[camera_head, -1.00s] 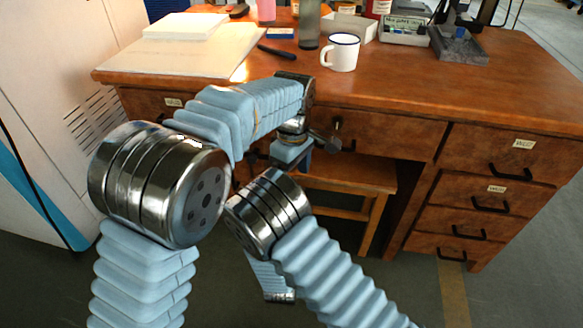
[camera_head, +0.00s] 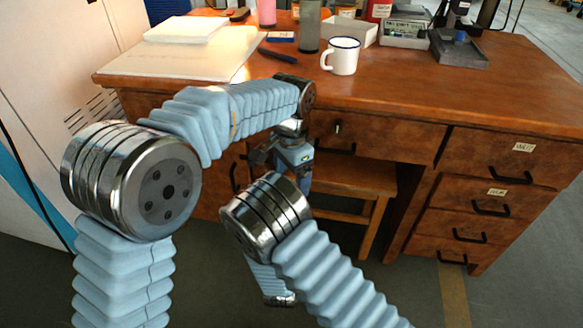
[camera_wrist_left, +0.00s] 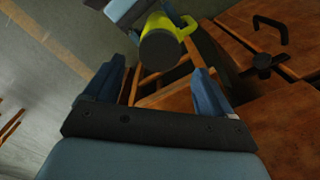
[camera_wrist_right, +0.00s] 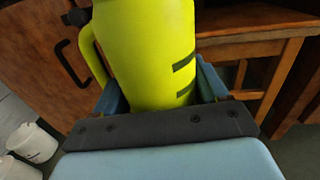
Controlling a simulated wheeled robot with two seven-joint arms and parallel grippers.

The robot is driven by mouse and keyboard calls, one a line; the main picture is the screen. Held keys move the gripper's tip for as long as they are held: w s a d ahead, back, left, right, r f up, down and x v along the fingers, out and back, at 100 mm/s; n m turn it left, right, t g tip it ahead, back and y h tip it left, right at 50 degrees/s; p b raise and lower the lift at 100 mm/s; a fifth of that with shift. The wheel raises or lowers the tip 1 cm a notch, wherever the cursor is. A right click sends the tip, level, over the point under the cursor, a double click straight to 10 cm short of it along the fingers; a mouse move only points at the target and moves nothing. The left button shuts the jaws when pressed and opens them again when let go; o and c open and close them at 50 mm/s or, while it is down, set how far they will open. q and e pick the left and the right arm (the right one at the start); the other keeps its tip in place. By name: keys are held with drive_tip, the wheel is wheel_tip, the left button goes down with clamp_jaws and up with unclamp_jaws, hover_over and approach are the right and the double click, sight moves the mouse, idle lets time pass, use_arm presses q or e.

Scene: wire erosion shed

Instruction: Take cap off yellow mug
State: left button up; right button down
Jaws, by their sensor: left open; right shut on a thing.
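The yellow mug (camera_wrist_right: 150,45) is between the fingers of my right gripper (camera_wrist_right: 158,82), which is shut on its body. Its handle sticks out to the left in the right wrist view, and its upper end is cut off there. In the left wrist view the yellow mug (camera_wrist_left: 187,27) shows beyond my left fingers, with a dark round end, apparently the cap (camera_wrist_left: 160,48), facing me. My left gripper (camera_wrist_left: 160,74) is open and empty, and the cap looks apart from its fingers. The mug is hidden in the head view.
A wooden desk (camera_head: 440,95) stands ahead, with a white mug (camera_head: 341,57), a dark bottle (camera_head: 309,28) and papers (camera_head: 190,52) on top. A wooden stool (camera_head: 352,177) is under it. Drawers (camera_head: 490,207) with black handles are at the right.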

use_arm(q)
wheel_tip(320, 180, down, 6)
drive_tip(key=shift+r, duration=0.15)
drive_tip(key=c, duration=1.1)
drive_tip(key=n, duration=0.4)
drive_tip(key=shift+n, duration=0.3)
drive_tip(key=shift+w, duration=0.1)
drive_tip(key=shift+r, duration=0.2)
drive_tip(key=shift+r, duration=0.95)
drive_tip(key=shift+r, duration=0.1)
